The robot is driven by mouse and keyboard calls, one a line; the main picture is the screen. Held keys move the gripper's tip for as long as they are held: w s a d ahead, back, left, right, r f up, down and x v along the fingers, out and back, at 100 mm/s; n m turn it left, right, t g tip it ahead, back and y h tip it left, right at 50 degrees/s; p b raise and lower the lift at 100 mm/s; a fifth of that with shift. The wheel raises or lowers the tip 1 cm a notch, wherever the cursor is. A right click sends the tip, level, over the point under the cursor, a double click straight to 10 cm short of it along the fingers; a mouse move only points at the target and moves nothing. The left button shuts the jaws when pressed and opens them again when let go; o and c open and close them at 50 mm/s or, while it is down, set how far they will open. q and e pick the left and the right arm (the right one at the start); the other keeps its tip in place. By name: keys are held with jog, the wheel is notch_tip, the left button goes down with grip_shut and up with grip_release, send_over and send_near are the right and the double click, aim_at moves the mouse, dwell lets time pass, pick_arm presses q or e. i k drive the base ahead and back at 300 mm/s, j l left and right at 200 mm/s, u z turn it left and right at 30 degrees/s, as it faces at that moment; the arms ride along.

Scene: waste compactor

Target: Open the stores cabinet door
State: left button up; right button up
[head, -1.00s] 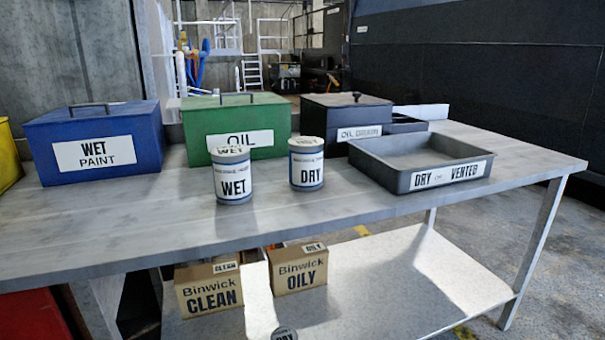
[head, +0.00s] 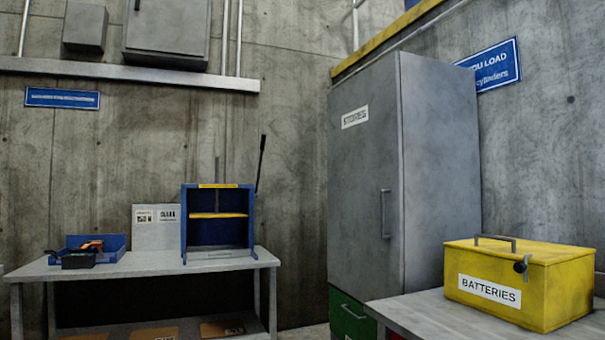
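The stores cabinet (head: 440,160) is a tall grey metal cabinet in the right half of the head view, against the concrete wall. Its door (head: 360,200) faces left of the camera and looks shut. A white label (head: 355,117) sits high on the door. A vertical bar handle (head: 385,213) is on the door's right side, near the cabinet's front corner. The cabinet's lower part is partly hidden behind the bench with the yellow box. Neither of my grippers is in view.
A yellow BATTERIES box (head: 520,285) stands on a grey bench (head: 410,310) at the front right, close to the cabinet. A green bin (head: 350,315) shows below the door. A workbench (head: 150,262) on the left holds a blue press frame (head: 218,222) and a blue tray (head: 95,243).

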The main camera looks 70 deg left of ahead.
aim_at(366, 221)
jog(key=u, duration=1.8)
jog(key=i+j+z, duration=0.1)
jog(key=z, duration=0.3)
jog(key=i+j+z, duration=0.15)
jog(key=z, duration=0.25)
jog(key=i+j+z, duration=0.15)
jog(key=z, duration=0.25)
jog(key=i+j+z, duration=0.15)
jog(key=j, duration=0.2)
jog(key=i+j+z, duration=0.15)
jog(key=j, duration=0.25)
jog(key=j+z, duration=0.1)
jog(key=j, duration=0.3)
